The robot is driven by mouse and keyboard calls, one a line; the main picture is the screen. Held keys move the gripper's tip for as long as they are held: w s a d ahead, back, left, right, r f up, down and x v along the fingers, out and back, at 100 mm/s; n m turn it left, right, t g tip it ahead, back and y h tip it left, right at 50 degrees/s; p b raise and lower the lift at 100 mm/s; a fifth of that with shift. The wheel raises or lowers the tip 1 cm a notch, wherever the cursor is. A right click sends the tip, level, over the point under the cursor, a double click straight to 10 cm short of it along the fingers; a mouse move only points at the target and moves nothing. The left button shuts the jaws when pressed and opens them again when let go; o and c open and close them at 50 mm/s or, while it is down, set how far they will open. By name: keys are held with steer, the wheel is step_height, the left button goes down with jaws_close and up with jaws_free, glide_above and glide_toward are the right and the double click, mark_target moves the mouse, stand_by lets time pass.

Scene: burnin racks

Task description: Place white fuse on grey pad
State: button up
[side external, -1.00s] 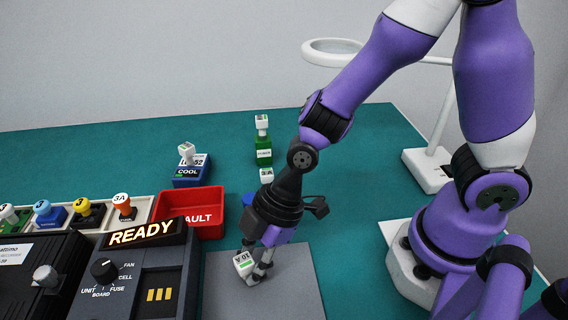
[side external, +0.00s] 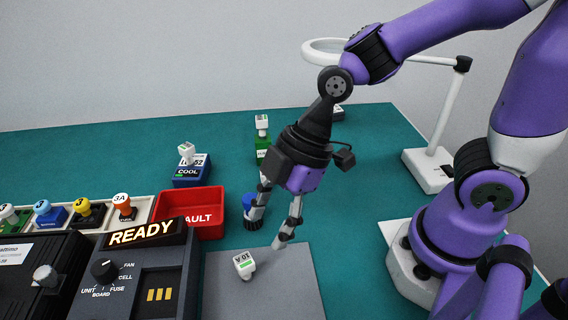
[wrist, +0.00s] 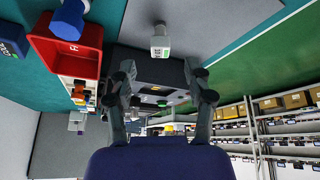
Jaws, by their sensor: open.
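The white fuse (side external: 244,264) is a small white block with a dark marking and a green stripe, lying tilted on the grey pad (side external: 290,283). It also shows in the wrist view (wrist: 160,42), on the grey surface beyond the fingers. My gripper (side external: 268,232) is open and empty, above the pad and up and to the right of the fuse, apart from it. In the wrist view my gripper's two fingers (wrist: 160,82) are spread with nothing between them.
A red FAULT bin (side external: 190,213) stands behind the pad's left side. The dark READY tester (side external: 130,275) borders the pad on the left. A blue-topped item (side external: 249,207) stands behind the pad near my fingers. Blue and green blocks (side external: 192,170) stand farther back.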

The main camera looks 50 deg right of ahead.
steer(key=d+r+m+t+h, duration=0.2)
steer(key=d+r+m, duration=0.2)
steer(key=d+m, duration=0.3)
steer(key=s+d+r+m+t+h, duration=0.1)
steer(key=d+r+m+h, duration=0.1)
steer(key=d+r+m, duration=0.2)
steer(key=d+m, duration=0.3)
steer(key=shift+s+d+r+m+t+h, duration=0.25)
steer(key=shift+m+t+h, duration=0.05)
steer(key=shift+t+h, duration=0.1)
